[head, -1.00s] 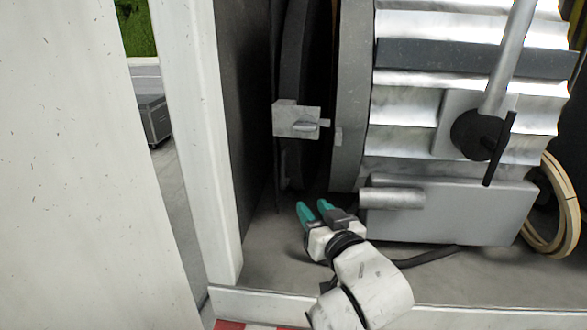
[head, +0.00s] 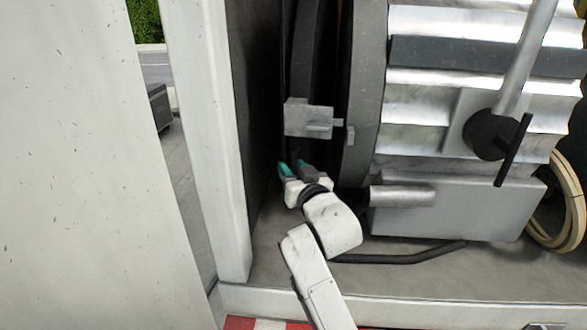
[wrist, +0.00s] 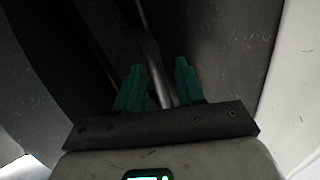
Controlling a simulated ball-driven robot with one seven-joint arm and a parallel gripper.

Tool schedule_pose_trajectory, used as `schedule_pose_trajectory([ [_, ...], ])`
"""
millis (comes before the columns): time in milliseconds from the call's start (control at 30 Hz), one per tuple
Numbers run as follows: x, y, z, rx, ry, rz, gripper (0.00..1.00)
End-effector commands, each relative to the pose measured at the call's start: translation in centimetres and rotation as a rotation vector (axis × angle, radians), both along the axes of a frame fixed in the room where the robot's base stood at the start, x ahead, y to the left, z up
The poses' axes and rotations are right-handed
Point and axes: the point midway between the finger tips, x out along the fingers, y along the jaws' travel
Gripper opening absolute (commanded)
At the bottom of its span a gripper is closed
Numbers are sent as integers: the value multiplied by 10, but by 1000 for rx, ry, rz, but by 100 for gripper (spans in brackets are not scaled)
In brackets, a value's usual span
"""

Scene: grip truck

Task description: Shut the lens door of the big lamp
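The big lamp (head: 450,100) has a ribbed silver body with a dark grey front ring (head: 363,90). Its lens door (head: 303,55) is a dark round rim left of that ring, standing ajar with a dark narrow gap between. A pale latch block (head: 308,118) sits on the door's edge, close to a small catch (head: 350,135) on the ring. My gripper (head: 294,168) is just below the latch block, by the door's lower edge. In the wrist view, its teal fingers (wrist: 158,88) are apart, with a grey bar-like edge showing between or beyond them. I cannot tell whether they touch the door.
A white post (head: 205,140) and dark wall stand close on the left. A grey box (head: 455,207) with a short cylinder (head: 402,195) lies under the lamp. A black cable (head: 400,257) runs across the floor. Coiled cable (head: 562,205) hangs at right.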

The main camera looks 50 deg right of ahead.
Motion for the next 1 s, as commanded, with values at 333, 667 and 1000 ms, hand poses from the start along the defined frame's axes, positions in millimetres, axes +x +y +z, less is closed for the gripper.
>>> schedule_pose_trajectory([
  [333, 0, 0, 0, 0, 0, 0, 24],
  [667, 0, 0, 0, 0, 1, 0, 0],
  [1000, 0, 0, 0, 0, 1, 0, 0],
])
